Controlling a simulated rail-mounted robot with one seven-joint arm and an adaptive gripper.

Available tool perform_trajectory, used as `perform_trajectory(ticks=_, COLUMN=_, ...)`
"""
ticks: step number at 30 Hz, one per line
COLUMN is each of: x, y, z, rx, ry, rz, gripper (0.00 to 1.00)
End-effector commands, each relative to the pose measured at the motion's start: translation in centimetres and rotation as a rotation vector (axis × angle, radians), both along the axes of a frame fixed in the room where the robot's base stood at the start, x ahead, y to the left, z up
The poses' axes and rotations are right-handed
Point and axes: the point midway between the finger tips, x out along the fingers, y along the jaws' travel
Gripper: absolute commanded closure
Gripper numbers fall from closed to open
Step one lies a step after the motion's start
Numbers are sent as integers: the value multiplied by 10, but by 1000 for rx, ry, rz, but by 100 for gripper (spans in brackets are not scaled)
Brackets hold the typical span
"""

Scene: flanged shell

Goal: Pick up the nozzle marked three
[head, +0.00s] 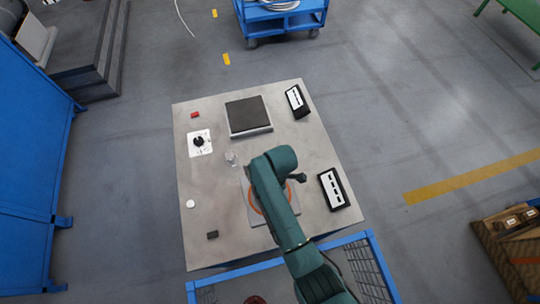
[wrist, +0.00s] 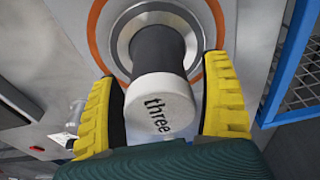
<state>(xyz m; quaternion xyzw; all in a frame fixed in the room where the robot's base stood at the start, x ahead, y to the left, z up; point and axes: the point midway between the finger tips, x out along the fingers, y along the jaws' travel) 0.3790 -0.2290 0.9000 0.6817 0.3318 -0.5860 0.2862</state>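In the wrist view the nozzle marked three (wrist: 162,108) has a white end cap with the black word "three" and a dark shaft. It stands in a grey round flange with an orange ring (wrist: 221,22). My gripper (wrist: 162,72) has its two yellow fingers open, one on each side of the nozzle, with narrow gaps between pads and nozzle. In the head view my green arm covers the nozzle and gripper; only part of the orange ring (head: 256,203) shows.
The grey table (head: 215,225) also holds a dark square plate (head: 248,114), two black-and-white panels (head: 334,188) (head: 297,101), a black knob on a white card (head: 199,142), a clear small object (head: 232,158), and a red block (head: 195,115). A blue mesh cage (head: 365,262) stands at the near edge.

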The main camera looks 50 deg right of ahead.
Motion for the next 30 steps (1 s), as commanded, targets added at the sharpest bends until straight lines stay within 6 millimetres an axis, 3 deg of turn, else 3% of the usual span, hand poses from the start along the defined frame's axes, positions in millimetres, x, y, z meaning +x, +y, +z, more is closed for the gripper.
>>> perform_trajectory(ticks=1, x=0, y=0, z=0, rx=0, ry=0, rz=0, gripper=31)
perform_trajectory(ticks=9, x=0, y=0, z=0, rx=1, ry=1, rz=0, gripper=83)
perform_trajectory(ticks=11, x=0, y=0, z=0, rx=1, ry=1, rz=0, gripper=91)
perform_trajectory(ticks=22, x=1, y=-1, z=11, rx=-3, ry=-4, rz=0, gripper=92)
perform_trajectory(ticks=30, x=2, y=-1, z=66, rx=-5, ry=-9, rz=-1, gripper=92)
